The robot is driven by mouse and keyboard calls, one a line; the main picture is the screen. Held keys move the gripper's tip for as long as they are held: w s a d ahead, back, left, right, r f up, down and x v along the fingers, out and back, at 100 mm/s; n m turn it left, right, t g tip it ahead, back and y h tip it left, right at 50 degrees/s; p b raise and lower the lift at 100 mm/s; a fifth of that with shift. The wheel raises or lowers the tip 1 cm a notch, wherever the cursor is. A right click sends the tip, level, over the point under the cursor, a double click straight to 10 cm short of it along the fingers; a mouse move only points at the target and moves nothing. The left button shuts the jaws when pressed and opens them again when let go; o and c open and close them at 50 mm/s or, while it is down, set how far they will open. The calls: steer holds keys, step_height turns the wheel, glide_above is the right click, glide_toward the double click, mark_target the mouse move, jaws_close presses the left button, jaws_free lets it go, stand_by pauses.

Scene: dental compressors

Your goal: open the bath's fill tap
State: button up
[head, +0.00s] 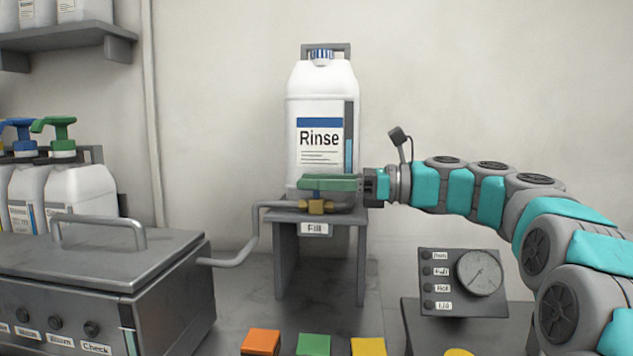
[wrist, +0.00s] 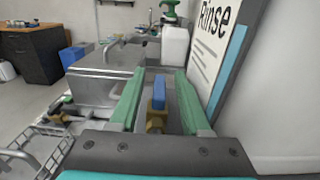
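The fill tap has a brass body (head: 317,207) on the small grey stand marked Fill, under the white Rinse bottle (head: 320,120). Its blue handle (wrist: 158,93) and brass body (wrist: 155,121) show in the wrist view. My gripper (head: 308,184) reaches in from the right, just above the brass body, and hides the handle in the head view. In the wrist view my gripper (wrist: 160,72) is open, with one green finger on each side of the blue handle and gaps visible between. The metal bath (head: 100,265) stands at the left with its lid down.
A grey pipe (head: 238,253) runs from the tap to the bath. The Rinse bottle stands close beside my gripper. A gauge panel (head: 462,282) and coloured blocks (head: 313,344) are in front. A wire basket (wrist: 38,150) shows at lower left in the wrist view.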

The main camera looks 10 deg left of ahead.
steer(key=shift+w+d, duration=0.15)
steer(key=shift+d, duration=1.8)
steer(key=shift+w+d, duration=0.1)
steer(key=shift+d, duration=1.85)
